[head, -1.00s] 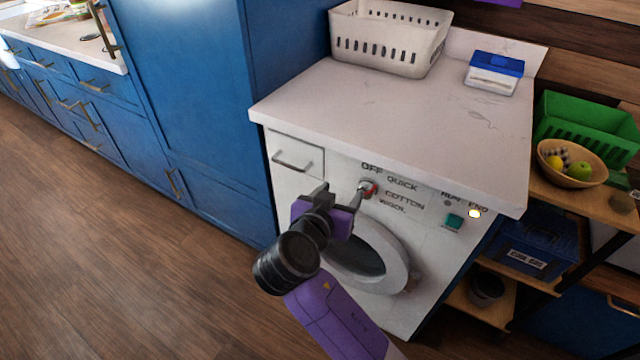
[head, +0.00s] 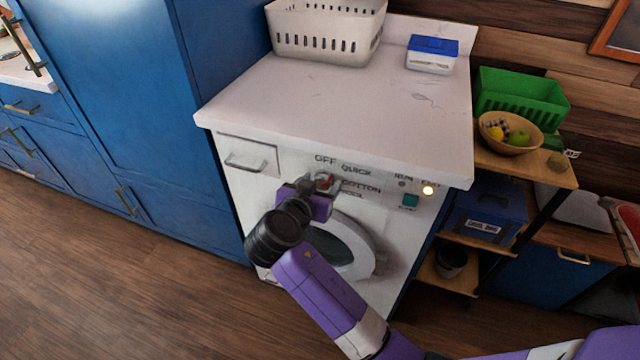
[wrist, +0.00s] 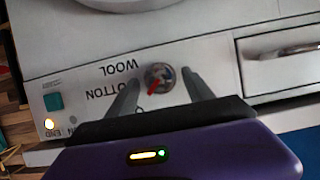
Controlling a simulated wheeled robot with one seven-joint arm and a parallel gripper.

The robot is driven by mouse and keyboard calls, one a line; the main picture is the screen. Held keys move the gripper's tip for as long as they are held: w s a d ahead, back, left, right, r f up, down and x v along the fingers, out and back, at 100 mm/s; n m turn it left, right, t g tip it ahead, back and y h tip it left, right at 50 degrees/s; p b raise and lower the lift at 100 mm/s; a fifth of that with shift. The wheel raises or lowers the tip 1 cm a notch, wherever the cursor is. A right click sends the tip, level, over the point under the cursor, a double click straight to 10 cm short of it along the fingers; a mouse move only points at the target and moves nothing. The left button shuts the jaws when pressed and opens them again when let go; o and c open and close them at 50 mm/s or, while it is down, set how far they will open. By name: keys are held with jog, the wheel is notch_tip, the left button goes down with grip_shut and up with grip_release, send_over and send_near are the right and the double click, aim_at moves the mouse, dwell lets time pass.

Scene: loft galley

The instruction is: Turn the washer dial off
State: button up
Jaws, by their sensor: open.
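The white washer (head: 290,200) stands under a pale counter. Its round dial (head: 325,179), grey with a red pointer, sits on the front panel among the labels OFF, QUICK, COTTON and WOOL. In the wrist view the panel is upside down, and the dial (wrist: 160,76) has its red pointer toward the lower left, roughly the COTTON side; the exact setting is unclear. My gripper (head: 319,184) is open at the panel. In the wrist view its two fingers (wrist: 161,82) stand on either side of the dial; contact is not clear. OFF is hidden there.
The END lamp (head: 428,190) glows beside a teal button (head: 410,201). A drawer handle (head: 246,162) is at the panel's left, and the round door (head: 345,245) is below. A white basket (head: 325,35) and a blue-lidded box (head: 432,55) stand on the counter.

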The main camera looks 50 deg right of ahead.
jog(key=shift+c, duration=0.4)
grip_shut()
jog(key=shift+w+a+r+n+g+h+p, duration=0.1)
jog(key=shift+n+g+h+p, duration=0.1)
jog(key=shift+n+g+p, duration=0.25)
jog(key=shift+w+n+g+h+p, duration=0.1)
jog(key=shift+n+g+h+p, duration=0.15)
jog(key=shift+n+p, duration=0.4)
jog(key=n, duration=0.1)
jog(key=n+g+h, duration=0.1)
jog(key=n+g+p, duration=0.1)
jog(key=n, duration=0.1)
jog(key=shift+w+f, duration=0.15)
jog(key=shift+f, duration=0.1)
jog(key=shift+a, duration=0.1)
jog(key=shift+o, duration=0.4)
grip_release()
